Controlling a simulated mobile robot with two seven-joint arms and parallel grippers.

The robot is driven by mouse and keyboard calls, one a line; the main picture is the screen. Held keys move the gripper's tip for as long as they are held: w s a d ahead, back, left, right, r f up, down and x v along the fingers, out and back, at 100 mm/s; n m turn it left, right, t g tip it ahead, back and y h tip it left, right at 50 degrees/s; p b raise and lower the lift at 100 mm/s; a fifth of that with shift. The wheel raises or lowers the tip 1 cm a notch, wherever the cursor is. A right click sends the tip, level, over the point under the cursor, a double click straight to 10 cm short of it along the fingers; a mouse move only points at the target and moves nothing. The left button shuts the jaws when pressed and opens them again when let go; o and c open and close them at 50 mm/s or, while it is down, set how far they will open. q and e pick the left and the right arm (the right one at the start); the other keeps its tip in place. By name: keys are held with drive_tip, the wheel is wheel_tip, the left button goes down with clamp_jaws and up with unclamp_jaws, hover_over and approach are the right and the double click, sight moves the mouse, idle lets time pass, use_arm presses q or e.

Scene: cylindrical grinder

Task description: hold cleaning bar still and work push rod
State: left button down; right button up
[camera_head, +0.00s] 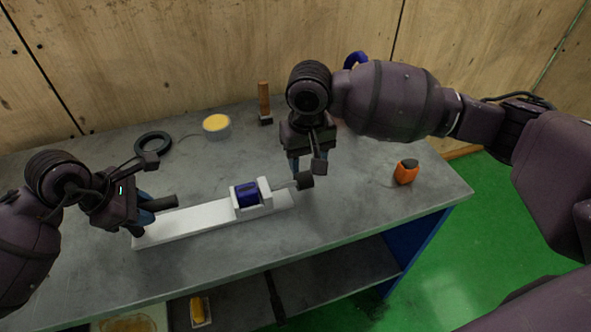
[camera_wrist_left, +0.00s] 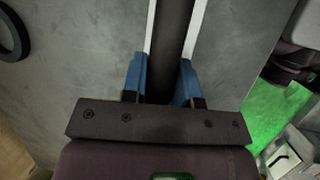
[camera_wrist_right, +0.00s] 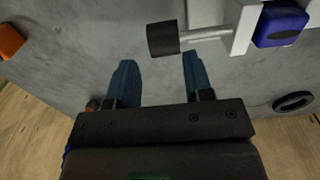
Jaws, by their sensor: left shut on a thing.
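A long white bar (camera_head: 195,222) lies on the bench with a blue drum (camera_head: 247,194) in a white bracket at its right end. A dark round handle (camera_head: 160,203) is at its left end. My left gripper (camera_head: 141,213) is shut on this handle; the left wrist view shows the dark handle (camera_wrist_left: 174,40) between both blue fingers. A grey push rod with a black knob (camera_head: 305,180) sticks out right of the drum. My right gripper (camera_head: 304,164) is open and empty above the knob. In the right wrist view the knob (camera_wrist_right: 163,38) lies just beyond the fingertips, apart from them.
Behind on the bench (camera_head: 350,215) are a black ring (camera_head: 153,145), a yellow-topped round tin (camera_head: 217,125) and an upright brown-handled tool (camera_head: 264,102). An orange item (camera_head: 406,172) stands to the right. The bench top between the knob and the orange item is clear.

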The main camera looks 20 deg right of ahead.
sight(306, 174)
wheel_tip(306, 174, up, 7)
drive_tip(key=shift+r, duration=0.2)
idle(0.4)
use_arm(q)
drive_tip(key=c, duration=0.8)
unclamp_jaws()
drive_tip(key=v, duration=1.2)
